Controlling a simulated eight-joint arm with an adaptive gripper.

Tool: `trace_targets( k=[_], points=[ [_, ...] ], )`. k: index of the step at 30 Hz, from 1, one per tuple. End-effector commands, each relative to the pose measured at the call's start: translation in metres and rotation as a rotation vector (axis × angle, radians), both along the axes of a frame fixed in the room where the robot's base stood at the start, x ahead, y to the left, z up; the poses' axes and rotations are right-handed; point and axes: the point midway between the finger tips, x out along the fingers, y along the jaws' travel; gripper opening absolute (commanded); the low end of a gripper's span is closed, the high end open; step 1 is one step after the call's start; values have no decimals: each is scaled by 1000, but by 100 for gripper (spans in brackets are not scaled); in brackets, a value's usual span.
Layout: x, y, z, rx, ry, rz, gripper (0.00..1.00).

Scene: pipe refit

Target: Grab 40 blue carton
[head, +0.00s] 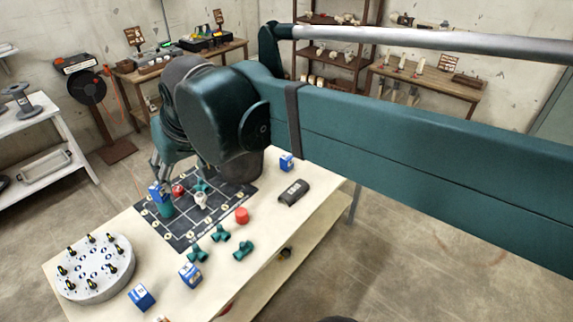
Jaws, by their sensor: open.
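Several blue-and-white cartons show in the head view, and their numbers are too small to read, so I cannot tell which is the 40. One carton (157,192) is by the mat's left edge, just below my gripper (157,172), next to a teal fitting (166,209). Two more cartons, one (190,275) and another (141,297), stand at the table's front. A further carton (286,162) is at the back right. My gripper is open and points down over the first carton; my arm hides part of it, and contact cannot be told.
A dark marked mat (215,213) holds a red piece (178,190) and a white fitting (202,200). Teal fittings (243,250), a red cylinder (242,215) and a black case (293,192) lie nearby. A round grey block with valves (95,268) stands at left.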

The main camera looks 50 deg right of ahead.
Motion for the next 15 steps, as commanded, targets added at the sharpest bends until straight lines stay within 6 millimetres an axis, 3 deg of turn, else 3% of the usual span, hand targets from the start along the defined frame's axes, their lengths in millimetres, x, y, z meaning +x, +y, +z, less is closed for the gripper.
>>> trace_targets(
  k=[15],
  points=[
    [71,-83,36,77,91,-247,49]
  ],
)
